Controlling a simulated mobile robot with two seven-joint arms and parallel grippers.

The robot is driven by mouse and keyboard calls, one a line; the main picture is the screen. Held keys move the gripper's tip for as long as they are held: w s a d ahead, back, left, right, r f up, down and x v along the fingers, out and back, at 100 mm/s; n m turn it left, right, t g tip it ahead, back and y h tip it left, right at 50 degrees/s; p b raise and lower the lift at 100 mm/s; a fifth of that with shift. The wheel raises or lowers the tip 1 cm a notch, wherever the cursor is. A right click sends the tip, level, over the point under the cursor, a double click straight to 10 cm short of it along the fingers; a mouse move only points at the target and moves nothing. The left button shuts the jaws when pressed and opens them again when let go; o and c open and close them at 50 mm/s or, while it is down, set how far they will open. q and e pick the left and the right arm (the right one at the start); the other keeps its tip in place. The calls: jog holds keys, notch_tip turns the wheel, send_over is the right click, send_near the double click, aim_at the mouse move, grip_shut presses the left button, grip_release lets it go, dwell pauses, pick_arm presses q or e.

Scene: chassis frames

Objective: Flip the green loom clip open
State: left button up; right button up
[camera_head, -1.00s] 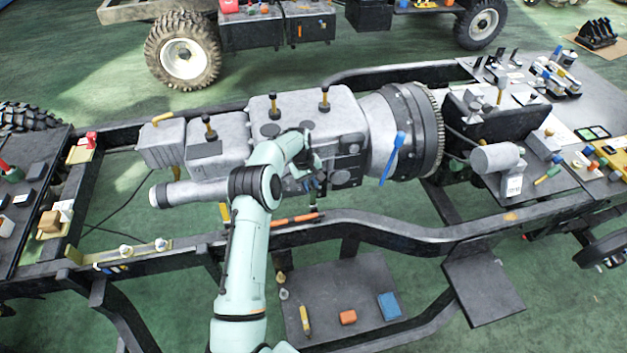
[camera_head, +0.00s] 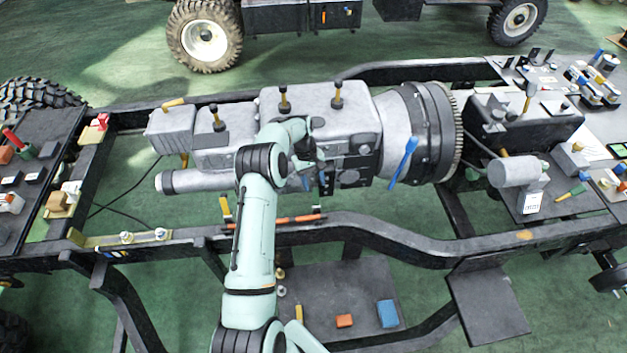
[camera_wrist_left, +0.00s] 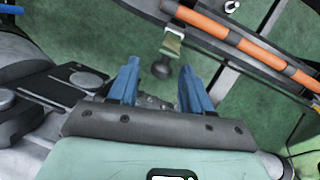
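My left gripper (camera_head: 316,183) is above the near side of the grey gearbox, close to the chassis rail. In the left wrist view its two blue fingers (camera_wrist_left: 160,82) are apart with nothing held between them. A small pale-green clip-like piece with a dark knob (camera_wrist_left: 172,41) shows just beyond the fingertips, apart from them, beside an orange rod with black bands (camera_wrist_left: 250,46). This looks like the green loom clip. In the head view a small pale piece (camera_head: 316,210) stands at the right end of the orange rod (camera_head: 275,221); I cannot tell its state. My right gripper is not in view.
The grey gearbox (camera_head: 235,155) lies behind the gripper, with a blue lever (camera_head: 403,160) to its right. A lower dark shelf (camera_head: 362,284) holds orange and blue blocks. Green floor shows between the rails.

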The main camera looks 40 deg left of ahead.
pick_arm(q)
jog(key=v, duration=1.3)
jog(key=shift+r, duration=0.2)
